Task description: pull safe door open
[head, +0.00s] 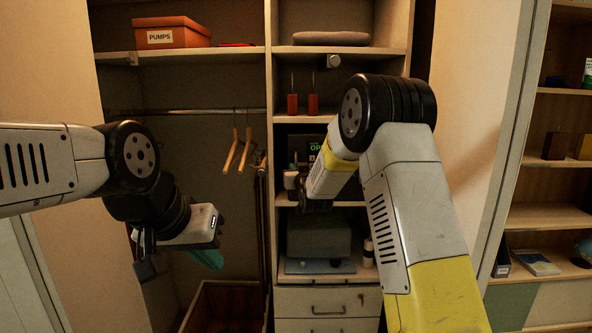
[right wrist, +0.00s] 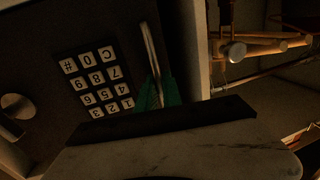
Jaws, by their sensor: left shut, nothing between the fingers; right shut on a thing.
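The safe (head: 291,136) sits on a middle shelf of the closet, with green letters "OP" showing on its dark front. My right arm hides much of it. In the right wrist view the dark safe door (right wrist: 85,30) has a keypad (right wrist: 98,80) and a round knob (right wrist: 18,107). My right gripper (right wrist: 162,92), with green fingertips, is shut on a thin pale bar (right wrist: 150,48), seemingly the door's handle, beside the keypad. I cannot tell whether the door is ajar. My left gripper (head: 207,258) is shut and empty, low at the left, away from the safe.
Hangers (head: 238,150) hang from a rail left of the safe. A grey box (head: 318,236) stands on the shelf below, above drawers (head: 327,303). Two red-based items (head: 303,103) stand above. An orange "PUMPS" box (head: 171,33) is on the top shelf.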

